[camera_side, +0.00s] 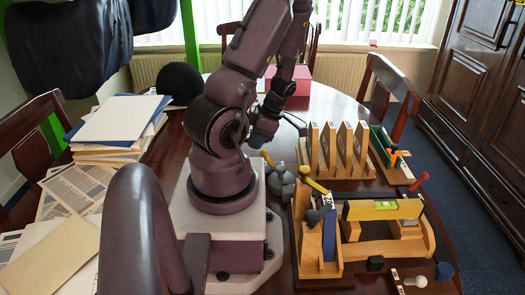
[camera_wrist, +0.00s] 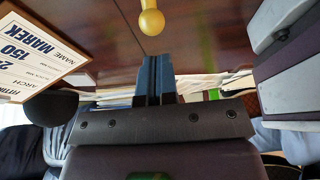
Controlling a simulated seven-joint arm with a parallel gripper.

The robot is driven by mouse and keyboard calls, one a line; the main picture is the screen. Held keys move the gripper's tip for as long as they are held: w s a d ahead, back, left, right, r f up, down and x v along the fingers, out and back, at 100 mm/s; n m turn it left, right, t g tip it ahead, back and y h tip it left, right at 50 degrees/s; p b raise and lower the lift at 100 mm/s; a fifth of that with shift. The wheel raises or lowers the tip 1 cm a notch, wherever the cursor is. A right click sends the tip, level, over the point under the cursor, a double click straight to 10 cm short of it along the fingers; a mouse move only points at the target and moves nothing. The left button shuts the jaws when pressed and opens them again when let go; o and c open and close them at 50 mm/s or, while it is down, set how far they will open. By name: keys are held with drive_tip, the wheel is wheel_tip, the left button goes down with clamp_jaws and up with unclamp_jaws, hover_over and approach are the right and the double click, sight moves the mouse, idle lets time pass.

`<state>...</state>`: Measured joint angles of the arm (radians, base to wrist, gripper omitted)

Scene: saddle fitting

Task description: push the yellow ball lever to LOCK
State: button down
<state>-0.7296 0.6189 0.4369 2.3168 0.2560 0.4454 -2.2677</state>
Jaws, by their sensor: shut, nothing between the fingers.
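A yellow ball (camera_wrist: 152,22) on a short yellow stem hangs into the top of the wrist view, just beyond my fingertips. My gripper (camera_wrist: 154,62) has its two dark blue fingers together and empty; a small gap to the ball seems to show. In the side view my gripper (camera_side: 257,138) points down beside the base, above a yellow handle (camera_side: 268,160) on a grey fitting (camera_side: 281,181). Another yellow lever (camera_side: 316,186) stands at the wooden fixture to the right. I cannot tell for certain which one the wrist view shows. No LOCK marking is readable.
A wooden fixture (camera_side: 430,240) holds a spirit level (camera_side: 384,209). Behind it stands a rack of upright wooden boards (camera_side: 345,150); a labelled board (camera_wrist: 35,55) shows in the wrist view. Paper stacks (camera_side: 115,125) lie left. A red-topped handle (camera_side: 418,180) stands right.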

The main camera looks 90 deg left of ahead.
drive_tip(key=shift+f, duration=0.9)
drive_tip(key=shift+r, duration=0.25)
idle(0.4)
drive_tip(key=shift+w, duration=2)
drive_tip(key=shift+s, duration=0.65)
